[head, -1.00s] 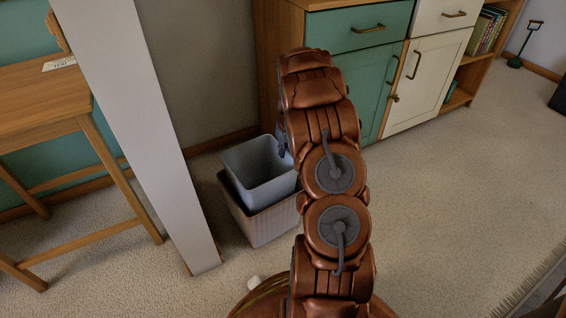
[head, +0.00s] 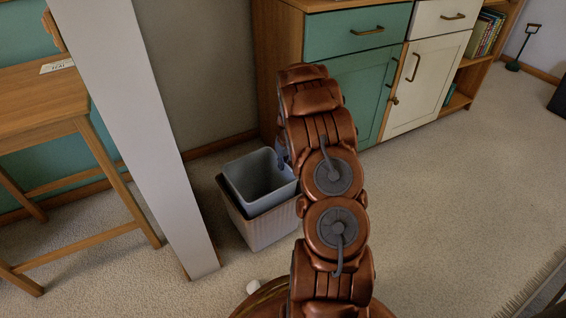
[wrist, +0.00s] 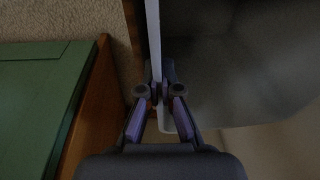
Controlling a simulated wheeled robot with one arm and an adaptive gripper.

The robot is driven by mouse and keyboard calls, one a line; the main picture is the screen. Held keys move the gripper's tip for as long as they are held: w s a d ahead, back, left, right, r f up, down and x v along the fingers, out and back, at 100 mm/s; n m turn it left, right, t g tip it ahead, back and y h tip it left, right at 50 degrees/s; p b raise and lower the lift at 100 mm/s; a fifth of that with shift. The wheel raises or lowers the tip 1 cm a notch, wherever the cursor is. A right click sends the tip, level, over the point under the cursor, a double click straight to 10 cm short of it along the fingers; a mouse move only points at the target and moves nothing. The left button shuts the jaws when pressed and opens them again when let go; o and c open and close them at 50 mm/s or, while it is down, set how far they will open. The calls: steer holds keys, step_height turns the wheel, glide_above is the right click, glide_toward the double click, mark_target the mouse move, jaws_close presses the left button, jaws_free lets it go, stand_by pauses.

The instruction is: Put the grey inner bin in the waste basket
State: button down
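The grey inner bin (head: 258,182) sits partly down inside the pale ribbed waste basket (head: 262,229) on the carpet. Its rim stands above the basket's rim, and it looks slightly tilted. My gripper (head: 283,158) is at the bin's far right rim, mostly hidden behind my copper-coloured arm in the head view. In the wrist view my gripper (wrist: 160,92) has a finger on each side of the bin's thin wall (wrist: 153,40) and is shut on it. The bin's grey inside shows on the right there.
A wooden cabinet with green and white doors (head: 362,95) stands behind and right of the basket. A white post (head: 145,140) and a wooden desk (head: 45,105) are at the left. Open carpet (head: 450,200) lies to the right.

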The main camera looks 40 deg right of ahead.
steer(key=c, duration=1.3)
jaws_free()
